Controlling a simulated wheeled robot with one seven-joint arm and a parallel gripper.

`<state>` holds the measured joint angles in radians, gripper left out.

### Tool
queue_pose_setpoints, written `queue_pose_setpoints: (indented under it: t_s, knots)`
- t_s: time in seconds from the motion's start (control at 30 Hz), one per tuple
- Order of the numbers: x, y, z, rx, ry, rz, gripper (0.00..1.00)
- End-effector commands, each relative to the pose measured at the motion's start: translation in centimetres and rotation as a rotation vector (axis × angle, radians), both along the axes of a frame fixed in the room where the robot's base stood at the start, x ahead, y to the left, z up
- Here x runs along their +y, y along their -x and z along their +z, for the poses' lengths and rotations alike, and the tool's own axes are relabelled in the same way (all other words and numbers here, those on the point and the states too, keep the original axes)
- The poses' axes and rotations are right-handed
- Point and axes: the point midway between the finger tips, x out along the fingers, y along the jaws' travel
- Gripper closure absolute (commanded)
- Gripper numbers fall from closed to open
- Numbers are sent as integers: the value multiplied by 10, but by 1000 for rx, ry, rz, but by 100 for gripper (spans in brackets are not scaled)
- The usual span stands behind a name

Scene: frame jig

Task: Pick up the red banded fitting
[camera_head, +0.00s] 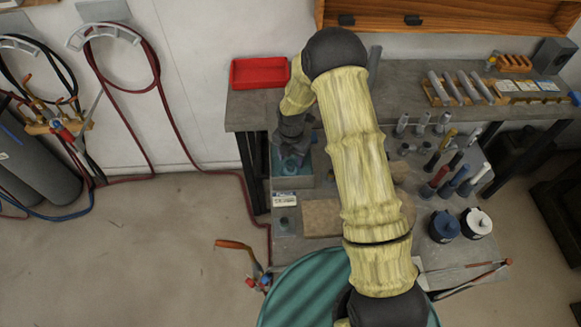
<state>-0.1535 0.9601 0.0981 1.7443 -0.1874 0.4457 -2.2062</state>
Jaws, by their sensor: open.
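I cannot make out for certain a fitting with a red band; it may be hidden by my arm or inside the bin. My gripper (290,150) is dark and points down over a small grey bin (291,183) with a teal inside, at the left of the low bench. The jaws are open. They are small and partly hidden, and whether anything lies between them cannot be seen. My arm hides the middle of the bench.
A white label (284,199) sits in front of the bin. A red tray (259,72) stands on the back bench. Several upright grey pieces and coloured-handled tools (435,182) stand at the right, near two lidded pots (444,226). A teal drum (305,290) is in front.

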Motion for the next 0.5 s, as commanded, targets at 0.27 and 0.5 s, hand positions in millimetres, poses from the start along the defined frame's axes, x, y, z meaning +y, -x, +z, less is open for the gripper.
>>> queue_pose_setpoints:
  t_s: [0.27, 0.5]
  knots:
    - [2, -4, -28, 3, 1, 0, 49]
    - [2, -5, -47, 1, 0, 0, 49]
